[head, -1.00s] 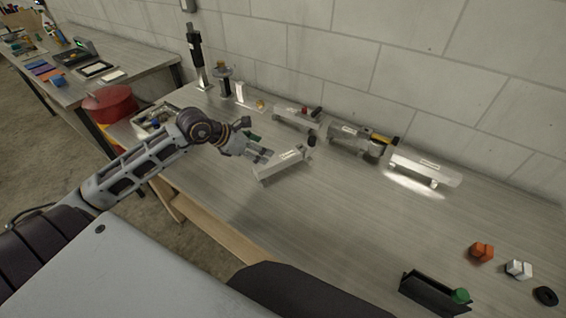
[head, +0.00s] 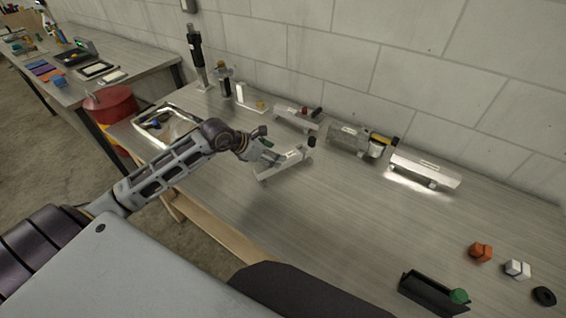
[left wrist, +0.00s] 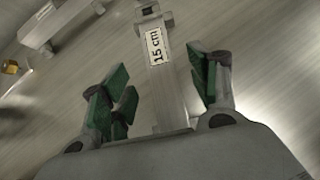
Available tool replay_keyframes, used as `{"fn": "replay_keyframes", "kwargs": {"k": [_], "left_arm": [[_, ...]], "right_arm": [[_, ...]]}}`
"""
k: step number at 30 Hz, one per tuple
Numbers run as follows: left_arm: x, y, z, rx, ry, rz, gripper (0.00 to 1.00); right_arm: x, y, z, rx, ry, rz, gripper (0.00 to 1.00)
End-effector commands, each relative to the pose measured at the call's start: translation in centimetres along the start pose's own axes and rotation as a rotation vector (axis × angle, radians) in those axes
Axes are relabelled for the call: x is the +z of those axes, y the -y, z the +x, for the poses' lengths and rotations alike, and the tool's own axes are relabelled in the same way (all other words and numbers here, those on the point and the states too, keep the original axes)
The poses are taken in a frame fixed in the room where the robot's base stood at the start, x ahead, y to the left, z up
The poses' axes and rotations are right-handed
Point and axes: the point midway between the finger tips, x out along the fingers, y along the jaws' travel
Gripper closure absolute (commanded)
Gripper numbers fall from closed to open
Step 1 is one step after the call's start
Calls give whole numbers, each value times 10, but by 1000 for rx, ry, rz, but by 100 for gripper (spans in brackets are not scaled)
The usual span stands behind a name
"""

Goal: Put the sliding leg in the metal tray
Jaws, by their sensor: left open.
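A light aluminium piece labelled "15 cm" (head: 285,163) lies on the bench; the frames do not confirm that it is the sliding leg. In the left wrist view the bar (left wrist: 165,85) runs between the spread green-padded fingers. My left gripper (head: 270,154) is open at this piece, and the arm hides part of it. I cannot tell whether the fingers touch it. The shiny metal tray (head: 142,117) lies at the bench's left end, partly hidden by my left arm. A small blue thing shows in it. My right gripper is not in view.
Similar aluminium pieces (head: 296,118) (head: 425,170) and a grey device (head: 350,139) line the wall. A tall black-and-silver post (head: 197,55) stands at the back left. A black holder (head: 432,294) and small blocks (head: 481,252) lie at the right. The bench's middle is clear.

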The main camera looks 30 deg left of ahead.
Motion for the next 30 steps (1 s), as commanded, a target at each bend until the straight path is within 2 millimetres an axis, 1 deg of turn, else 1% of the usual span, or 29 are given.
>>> {"fn": "replay_keyframes", "kwargs": {"k": [3,7,23,26,30], "left_arm": [[1,0,10,0,1,-2,39],[0,0,17,0,0,-1,39],[0,0,22,0,0,0,39],[0,0,26,0,1,-1,39],[-2,0,37,-2,1,-2,39]], "right_arm": [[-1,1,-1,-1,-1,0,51],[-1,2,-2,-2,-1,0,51],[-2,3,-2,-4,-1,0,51],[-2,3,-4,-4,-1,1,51],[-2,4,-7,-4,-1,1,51]]}}
